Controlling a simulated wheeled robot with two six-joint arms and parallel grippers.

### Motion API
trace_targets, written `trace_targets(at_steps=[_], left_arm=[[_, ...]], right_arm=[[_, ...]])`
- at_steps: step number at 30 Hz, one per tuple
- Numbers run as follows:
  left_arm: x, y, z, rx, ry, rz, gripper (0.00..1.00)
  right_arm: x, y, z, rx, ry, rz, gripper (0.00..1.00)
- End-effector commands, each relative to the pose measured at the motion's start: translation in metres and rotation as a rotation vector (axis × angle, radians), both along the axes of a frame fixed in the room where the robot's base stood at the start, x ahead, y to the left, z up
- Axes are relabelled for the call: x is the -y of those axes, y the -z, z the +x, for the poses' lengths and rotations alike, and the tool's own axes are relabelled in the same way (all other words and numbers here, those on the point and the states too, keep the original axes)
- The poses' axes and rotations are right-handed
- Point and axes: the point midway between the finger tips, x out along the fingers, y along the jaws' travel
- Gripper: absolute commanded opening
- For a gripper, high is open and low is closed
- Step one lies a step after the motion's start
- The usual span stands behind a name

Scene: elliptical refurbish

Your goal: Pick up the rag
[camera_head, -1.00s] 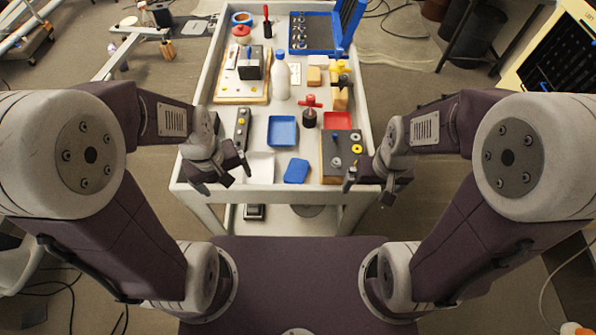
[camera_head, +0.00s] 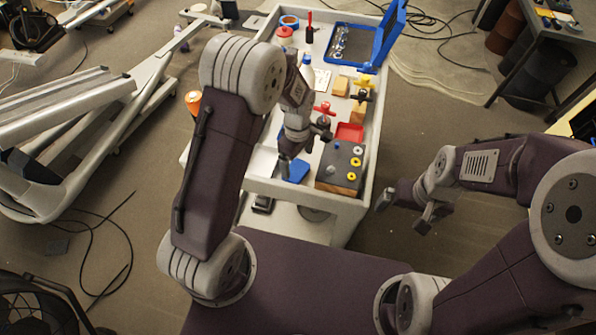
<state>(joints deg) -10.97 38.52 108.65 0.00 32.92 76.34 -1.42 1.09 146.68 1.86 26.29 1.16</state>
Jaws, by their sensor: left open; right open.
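The rag appears to be the flat blue piece (camera_head: 299,172) at the cart's front end, left of the grey block with round pieces. My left gripper (camera_head: 296,157) is open over it, with one finger at its left edge and the other above and to the right. I cannot tell whether the fingers touch it. My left arm hides part of the cart, including the blue tray's place. My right gripper (camera_head: 404,212) is open and empty, beyond the cart's right side.
The white cart (camera_head: 330,205) has a raised rim. The grey block (camera_head: 340,165) stands close right of the rag, with a red tray (camera_head: 349,132) behind it. A blue open case (camera_head: 360,50) is at the back.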

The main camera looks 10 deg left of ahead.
Motion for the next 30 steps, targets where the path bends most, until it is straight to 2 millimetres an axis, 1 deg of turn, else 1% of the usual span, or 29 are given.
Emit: trace_targets(at_steps=[2,4,9,12,19,20,21,23,24,25,26,30], left_arm=[[0.000,0.001,0.000,0.001,0.000,0.000,0.92],[-0.001,0.007,-0.001,-0.001,0.000,0.000,0.92],[-0.001,0.039,-0.002,-0.003,0.000,0.000,0.92],[-0.001,0.050,-0.002,0.000,0.000,0.000,0.92],[-0.001,0.052,-0.001,0.001,0.000,0.000,0.92],[-0.001,0.052,-0.001,0.001,0.000,0.000,0.86],[-0.001,0.052,-0.001,0.002,0.000,-0.001,0.75],[-0.001,0.052,-0.001,0.002,0.000,-0.001,0.58],[-0.001,0.052,-0.001,0.002,0.000,-0.001,0.47],[-0.001,0.052,-0.001,0.002,0.000,-0.001,0.47],[-0.001,0.052,-0.001,0.002,0.000,-0.001,0.41],[-0.001,0.052,-0.001,0.002,0.000,-0.001,0.41]], right_arm=[[0.000,0.000,0.000,0.000,0.000,0.000,1.00],[0.000,0.000,0.000,0.000,0.000,0.000,1.00],[0.000,-0.002,0.000,0.000,0.000,0.000,1.00],[0.000,-0.001,0.000,0.000,0.000,0.000,1.00],[0.000,-0.001,0.000,0.000,0.000,0.000,1.00],[0.000,-0.001,0.000,0.000,0.000,0.000,1.00],[0.000,-0.001,0.000,0.000,0.000,0.000,1.00],[0.000,-0.001,0.000,0.000,0.000,0.000,1.00],[0.000,-0.001,0.000,0.000,0.000,0.000,1.00],[0.000,-0.001,0.000,0.000,0.000,0.000,1.00],[0.000,-0.001,0.000,0.000,0.000,0.000,1.00],[0.000,-0.001,0.000,0.000,0.000,0.000,1.00]])
